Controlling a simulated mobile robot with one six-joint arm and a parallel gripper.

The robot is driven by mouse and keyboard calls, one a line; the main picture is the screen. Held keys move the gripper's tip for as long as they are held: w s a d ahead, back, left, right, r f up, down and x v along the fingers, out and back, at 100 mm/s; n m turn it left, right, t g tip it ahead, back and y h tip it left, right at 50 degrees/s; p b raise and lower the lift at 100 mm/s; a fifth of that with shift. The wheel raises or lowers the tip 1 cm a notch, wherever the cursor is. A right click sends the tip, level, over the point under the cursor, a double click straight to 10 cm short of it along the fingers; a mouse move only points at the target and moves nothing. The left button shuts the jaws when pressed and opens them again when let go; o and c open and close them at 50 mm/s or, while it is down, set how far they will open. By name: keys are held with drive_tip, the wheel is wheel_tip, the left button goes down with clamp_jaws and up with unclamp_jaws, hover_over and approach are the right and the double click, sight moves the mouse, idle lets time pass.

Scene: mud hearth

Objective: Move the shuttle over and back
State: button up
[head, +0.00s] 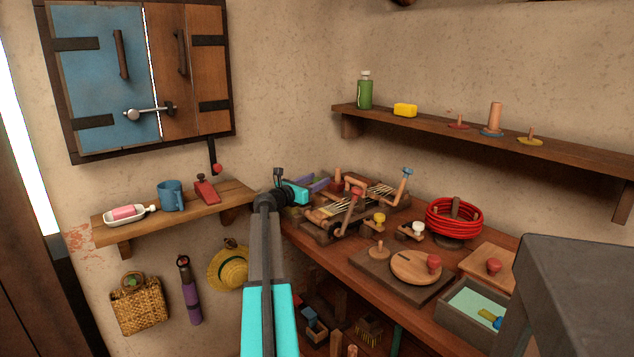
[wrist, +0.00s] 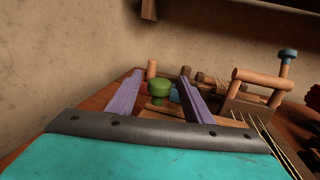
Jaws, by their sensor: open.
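A small wooden loom (head: 376,197) with pale stretched threads stands on the bench at the back corner. It also shows in the wrist view (wrist: 262,78), right of my gripper. My gripper (head: 318,184) is just left of the loom, its jaws apart. In the wrist view its two purple fingers (wrist: 160,92) stand either side of a green round knob (wrist: 159,88), which appears beyond or between them; I cannot tell how near, and no grip shows. The knob may belong to the shuttle, but the shuttle's body is not clearly visible.
The bench (head: 337,246) also holds a round wooden board (head: 415,268), a red coil (head: 453,219) and an open grey box (head: 467,325). A wall shelf (head: 560,147) runs above. A small left shelf (head: 232,200) carries a blue mug (head: 171,196).

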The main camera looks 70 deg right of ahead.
sight(325, 192)
drive_tip(key=shift+s+d, duration=0.1)
drive_tip(key=shift+d, duration=0.25)
clamp_jaws()
drive_tip(key=shift+s+a, duration=0.7)
drive_tip(key=shift+s, duration=0.3)
drive_tip(key=shift+s+a, duration=0.65)
drive_tip(key=shift+s, duration=0.35)
unclamp_jaws()
drive_tip(key=p+v, duration=0.1)
drive_tip(key=v, duration=1.3)
drive_tip(key=shift+d, duration=0.1)
